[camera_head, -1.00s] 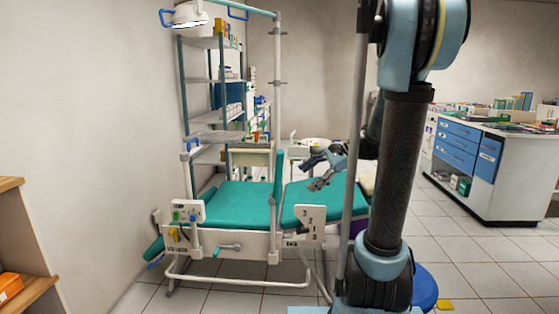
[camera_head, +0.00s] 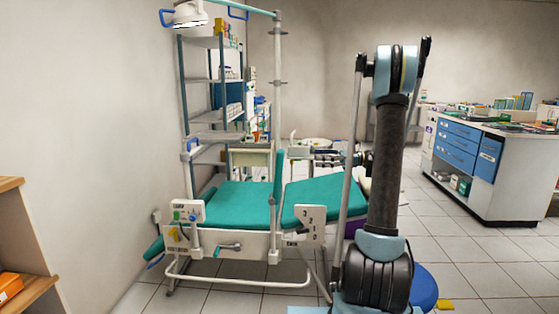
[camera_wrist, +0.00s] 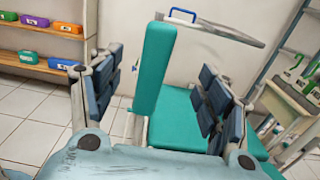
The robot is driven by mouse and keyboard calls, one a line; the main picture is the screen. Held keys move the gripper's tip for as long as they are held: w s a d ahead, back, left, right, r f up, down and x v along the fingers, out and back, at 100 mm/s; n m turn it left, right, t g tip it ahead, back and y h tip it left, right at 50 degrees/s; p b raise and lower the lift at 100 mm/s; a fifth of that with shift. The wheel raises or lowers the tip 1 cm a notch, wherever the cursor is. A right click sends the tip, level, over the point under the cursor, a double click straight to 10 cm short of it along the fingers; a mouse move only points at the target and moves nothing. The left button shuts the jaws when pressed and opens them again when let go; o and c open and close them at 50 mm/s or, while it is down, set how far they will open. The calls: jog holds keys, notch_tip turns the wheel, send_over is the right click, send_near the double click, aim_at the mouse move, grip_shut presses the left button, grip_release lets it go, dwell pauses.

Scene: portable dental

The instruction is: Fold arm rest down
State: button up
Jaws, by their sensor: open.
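The arm rest (camera_head: 278,178) is a narrow teal pad standing upright at the near side of the teal dental chair (camera_head: 236,194). In the wrist view the arm rest (camera_wrist: 155,70) rises between my gripper's two fingers, further out from the palm. My gripper (camera_wrist: 161,68) is open, with dark padded fingers spread on either side of it in the picture. I cannot tell whether they touch it. In the head view my gripper (camera_head: 327,157) is right of the arm rest, above the chair's raised right section, partly hidden by my arm. The arm rest's lower mount is hard to see.
A white pole (camera_head: 277,75) with a lamp (camera_head: 188,15) stands at the chair. Shelving (camera_head: 212,78) is behind it. A cabinet (camera_head: 470,150) is at the right and a wooden shelf (camera_head: 12,240) at the left. Tiled floor is free at front left.

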aim_at(280, 157)
jog(key=a, duration=1.7)
jog(key=shift+w+a, duration=0.15)
jog(key=shift+w, duration=0.2)
